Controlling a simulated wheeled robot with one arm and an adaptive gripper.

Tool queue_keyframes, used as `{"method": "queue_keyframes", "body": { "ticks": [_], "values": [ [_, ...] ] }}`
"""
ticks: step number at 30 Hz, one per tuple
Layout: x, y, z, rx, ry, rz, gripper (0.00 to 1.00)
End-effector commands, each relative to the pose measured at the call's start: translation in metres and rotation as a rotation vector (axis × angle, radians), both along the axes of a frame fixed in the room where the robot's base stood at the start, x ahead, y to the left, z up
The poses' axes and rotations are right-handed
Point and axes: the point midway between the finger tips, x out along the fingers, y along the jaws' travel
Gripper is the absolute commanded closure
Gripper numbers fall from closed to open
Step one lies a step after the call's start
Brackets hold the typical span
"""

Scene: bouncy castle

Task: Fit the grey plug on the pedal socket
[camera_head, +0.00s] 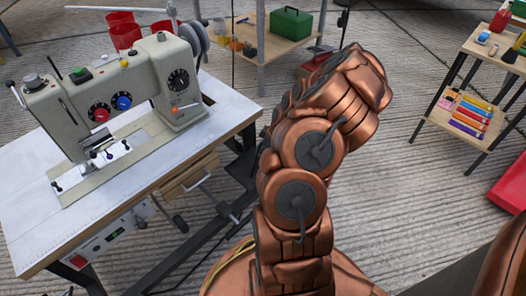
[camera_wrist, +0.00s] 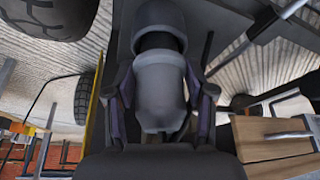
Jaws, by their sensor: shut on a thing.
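In the wrist view, my gripper (camera_wrist: 162,90) is shut on the grey plug (camera_wrist: 160,78), with a dark finger against each side of it. A rounded grey piece (camera_wrist: 158,18) is in line beyond the plug, with a dark band between them. I cannot tell whether this piece is the pedal socket, or whether the plug touches it. In the head view, my bent arm hides my gripper and the plug. No pedal socket can be made out there.
A sewing machine (camera_head: 118,88) stands on a white-topped table (camera_head: 35,225) at left. A shelf with a green box (camera_head: 290,24) is behind; a rack with coloured tubes (camera_head: 470,118) is at right. The wrist view shows black tyres (camera_wrist: 45,14) and a wooden drawer (camera_wrist: 265,143) close by.

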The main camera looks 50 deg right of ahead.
Motion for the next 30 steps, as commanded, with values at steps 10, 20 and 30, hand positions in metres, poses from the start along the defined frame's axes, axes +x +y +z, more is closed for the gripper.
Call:
{"method": "queue_keyframes", "body": {
  "ticks": [10,20,30],
  "values": [
    [0.000,0.000,0.000,0.000,0.000,0.000,0.84],
    [0.000,0.000,-0.007,0.000,0.000,0.000,0.84],
    [0.000,0.000,-0.012,0.000,0.000,0.000,0.84]
  ]
}}
